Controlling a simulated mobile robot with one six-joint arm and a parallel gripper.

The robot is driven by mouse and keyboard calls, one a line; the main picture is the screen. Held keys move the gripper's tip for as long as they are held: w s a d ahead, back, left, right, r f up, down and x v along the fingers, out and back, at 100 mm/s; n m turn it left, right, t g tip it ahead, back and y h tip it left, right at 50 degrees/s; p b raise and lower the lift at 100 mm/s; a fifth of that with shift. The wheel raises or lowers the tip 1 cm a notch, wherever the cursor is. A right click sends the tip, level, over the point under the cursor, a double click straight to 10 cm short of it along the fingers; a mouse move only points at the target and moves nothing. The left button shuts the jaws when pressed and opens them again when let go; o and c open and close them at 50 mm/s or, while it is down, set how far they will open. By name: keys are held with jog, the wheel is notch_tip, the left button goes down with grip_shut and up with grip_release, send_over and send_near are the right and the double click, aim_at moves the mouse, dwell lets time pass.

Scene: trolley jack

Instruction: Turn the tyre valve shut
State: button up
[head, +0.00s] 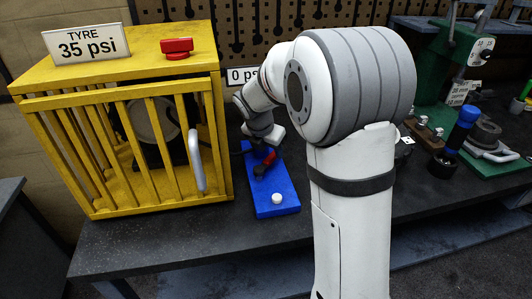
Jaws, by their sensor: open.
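A red handle (177,46) sits on top of the yellow cage; I cannot tell which red part is the tyre valve. My gripper (266,150) is open, pointing down over the far part of the blue base, close to the red lever. I cannot tell whether it touches the lever. A dark wheel (157,120) shows behind the cage bars, partly hidden.
The yellow cage (120,87) with a pale door handle (196,160) stands left of my gripper. A "TYRE 35 psi" sign (86,44) stands on it. A "0 psi" label (243,75) is behind. Green equipment (455,60) stands right. My arm hides the bench's middle.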

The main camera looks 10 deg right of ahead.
jog(key=shift+x, duration=1.05)
jog(key=shift+c, duration=0.3)
grip_shut()
